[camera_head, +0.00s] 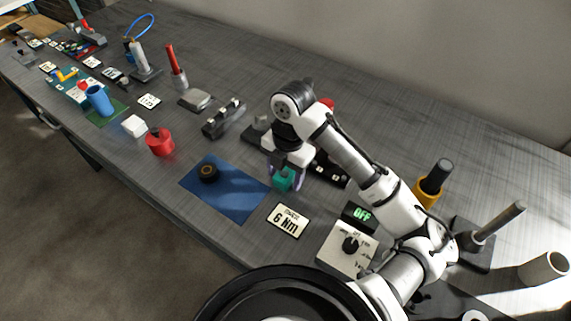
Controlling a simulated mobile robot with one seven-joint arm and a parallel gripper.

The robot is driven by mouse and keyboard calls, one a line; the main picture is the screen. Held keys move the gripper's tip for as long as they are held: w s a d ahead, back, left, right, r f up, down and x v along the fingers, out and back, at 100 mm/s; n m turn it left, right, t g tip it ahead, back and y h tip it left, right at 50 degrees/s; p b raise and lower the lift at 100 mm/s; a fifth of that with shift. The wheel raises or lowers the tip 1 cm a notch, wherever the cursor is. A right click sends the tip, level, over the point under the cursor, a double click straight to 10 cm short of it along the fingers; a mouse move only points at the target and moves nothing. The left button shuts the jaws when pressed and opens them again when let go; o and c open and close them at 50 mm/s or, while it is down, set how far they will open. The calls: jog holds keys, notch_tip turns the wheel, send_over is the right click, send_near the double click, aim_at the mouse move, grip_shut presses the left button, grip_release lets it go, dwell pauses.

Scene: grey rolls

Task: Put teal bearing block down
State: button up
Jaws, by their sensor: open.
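The teal bearing block (283,180) is at the right end of the blue mat (232,201), right under my gripper (285,177). My gripper points down with its fingers on either side of the block. The fingers are open. I cannot tell whether the block rests fully on the mat's edge or on the bare bench, and its upper part is partly hidden by the gripper.
A dark ring (208,172) lies on the blue mat. A "6 Nm" card (288,220) and a dial box (347,247) are in front and to the right. A red container (160,142) stands to the left. Dark fixtures (329,168) sit close behind my gripper.

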aim_at(288, 170)
notch_tip(288, 170, up, 12)
jog(key=w, duration=0.1)
jog(key=shift+d+b, duration=0.4)
jog(key=shift+b, duration=0.05)
jog(key=shift+w, duration=0.1)
